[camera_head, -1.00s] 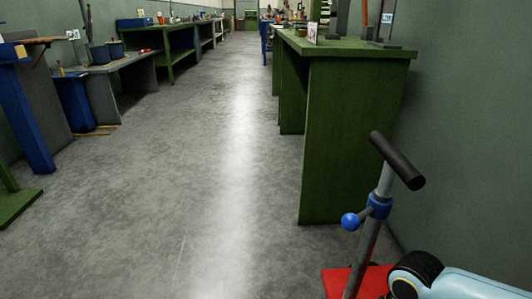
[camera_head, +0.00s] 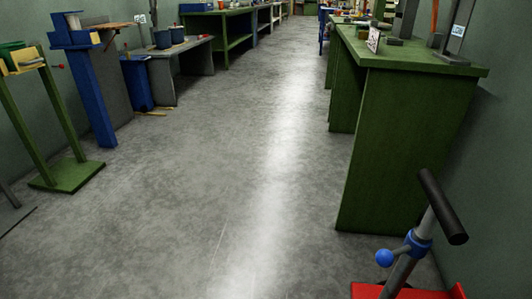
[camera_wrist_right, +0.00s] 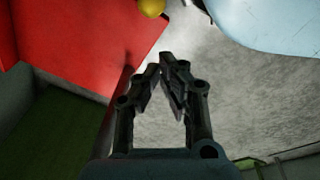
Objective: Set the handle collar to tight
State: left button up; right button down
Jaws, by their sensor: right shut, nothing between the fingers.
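The handle collar (camera_head: 417,245) is a blue ring with a blue ball knob (camera_head: 384,257) on a short grey lever. It sits around a tilted grey post with a black crossbar handle (camera_head: 442,206) on top, at the lower right of the head view. The knob points left. The post rises from a red base (camera_head: 365,291). My right gripper (camera_wrist_right: 163,62) shows in the right wrist view, its fingertips together with nothing between them. It is beside a red surface (camera_wrist_right: 90,40) and apart from the collar. My left gripper is out of view.
A green bench (camera_head: 400,150) stands right, behind the post. A green stand (camera_head: 68,175) and a blue post stand (camera_head: 90,95) are at left. The grey aisle floor (camera_head: 210,190) between is clear. A yellow ball (camera_wrist_right: 152,7) shows in the right wrist view.

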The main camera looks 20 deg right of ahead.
pick_arm(q)
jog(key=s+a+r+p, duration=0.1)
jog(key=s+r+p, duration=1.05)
jog(key=p, duration=0.95)
pick_arm(e)
jog(key=s+d+r, duration=0.1)
jog(key=s+r, duration=0.9)
jog(key=s, duration=0.3)
pick_arm(q)
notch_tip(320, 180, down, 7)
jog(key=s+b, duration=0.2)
jog(key=b, duration=0.3)
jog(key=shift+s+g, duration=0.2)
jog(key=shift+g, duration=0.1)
pick_arm(e)
jog(key=shift+g, duration=0.3)
jog(key=f, duration=0.3)
jog(key=s+f, duration=0.1)
jog(key=f, duration=0.1)
jog(key=shift+f, duration=0.2)
